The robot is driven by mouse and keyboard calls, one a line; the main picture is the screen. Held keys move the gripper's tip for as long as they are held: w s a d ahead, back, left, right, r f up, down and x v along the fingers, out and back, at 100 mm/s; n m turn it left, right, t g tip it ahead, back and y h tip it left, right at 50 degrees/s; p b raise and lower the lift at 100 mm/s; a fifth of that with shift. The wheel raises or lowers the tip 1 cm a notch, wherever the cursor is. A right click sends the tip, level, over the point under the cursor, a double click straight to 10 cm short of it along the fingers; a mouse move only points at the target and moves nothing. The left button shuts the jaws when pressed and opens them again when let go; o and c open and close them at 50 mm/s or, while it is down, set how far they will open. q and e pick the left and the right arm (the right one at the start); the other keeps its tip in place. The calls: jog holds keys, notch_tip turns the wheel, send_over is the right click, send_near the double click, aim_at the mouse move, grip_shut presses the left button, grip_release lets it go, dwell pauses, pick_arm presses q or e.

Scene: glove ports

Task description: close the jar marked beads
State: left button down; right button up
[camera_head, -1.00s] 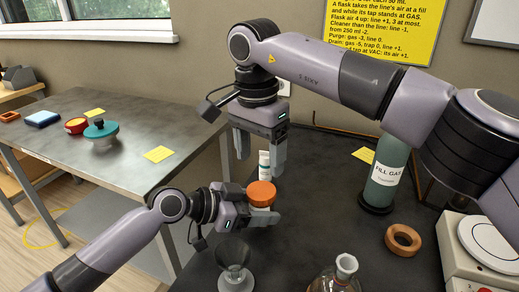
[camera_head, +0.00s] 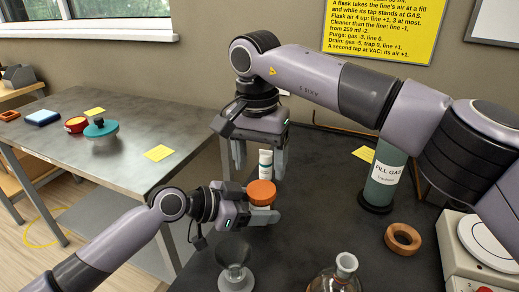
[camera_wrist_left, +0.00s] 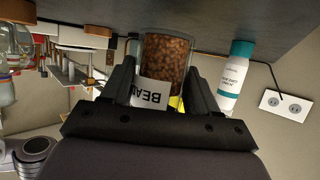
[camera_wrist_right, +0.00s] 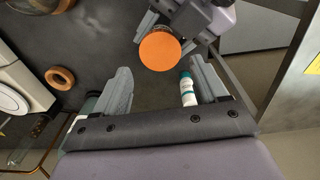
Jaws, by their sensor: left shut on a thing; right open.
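The jar marked beads (camera_wrist_left: 165,62) is clear, holds brown beads and has a white label, partly hidden, in the left wrist view. An orange lid (camera_head: 261,193) sits at its top; whether it is screwed tight I cannot tell. The lid shows as a full disc in the right wrist view (camera_wrist_right: 159,51). My left gripper (camera_head: 262,208) is shut around the jar's body below the lid. My right gripper (camera_wrist_right: 160,88) is open and empty, fingers pointing down, above and behind the jar in the head view; the lid lies beyond its fingertips, not between them.
A white bottle with a teal band (camera_head: 265,163) stands close behind the jar, near my right fingers. The side table (camera_head: 190,125) is at left.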

aim_at(261, 189)
jog(key=shift+w+d+f, duration=0.1)
jog(key=shift+f, duration=2.7)
jog(key=shift+c, duration=0.3)
jog(key=c, duration=0.8)
jog(key=m, duration=0.4)
jog(key=shift+m, duration=0.3)
jog(key=m, duration=1.2)
jog(key=o, duration=1.2)
jog(key=shift+c, duration=0.2)
